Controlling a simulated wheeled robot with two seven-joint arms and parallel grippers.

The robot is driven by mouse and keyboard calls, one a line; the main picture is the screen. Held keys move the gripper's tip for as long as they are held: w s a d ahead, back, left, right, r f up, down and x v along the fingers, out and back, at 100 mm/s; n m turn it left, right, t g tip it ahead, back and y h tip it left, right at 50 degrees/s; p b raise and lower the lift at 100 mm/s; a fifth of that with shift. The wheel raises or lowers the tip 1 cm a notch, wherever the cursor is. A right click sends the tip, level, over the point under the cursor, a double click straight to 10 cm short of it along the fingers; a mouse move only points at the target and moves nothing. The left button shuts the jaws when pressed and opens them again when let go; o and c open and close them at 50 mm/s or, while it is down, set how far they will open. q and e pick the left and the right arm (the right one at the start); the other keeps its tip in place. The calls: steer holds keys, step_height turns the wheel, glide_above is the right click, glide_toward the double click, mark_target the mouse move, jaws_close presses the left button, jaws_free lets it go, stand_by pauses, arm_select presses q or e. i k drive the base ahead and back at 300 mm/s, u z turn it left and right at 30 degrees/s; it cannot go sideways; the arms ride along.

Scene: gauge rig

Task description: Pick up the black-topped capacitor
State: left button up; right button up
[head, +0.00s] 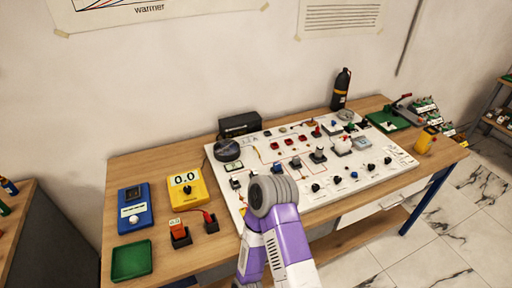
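I cannot single out the black-topped capacitor with certainty at this size. A small upright grey part with a dark top (319,155) stands near the middle of the white circuit board (275,212) and may be it. Several small black round parts (316,188) sit along the board's front side. A purple and white arm link of mine with a grey rounded joint rises from the bottom and covers part of the board's front left. Neither gripper shows in the head view.

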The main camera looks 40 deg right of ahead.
mark_target(319, 148)
steer(key=u, duration=2.3)
steer(key=k, duration=2.6)
steer(key=z, duration=1.45)
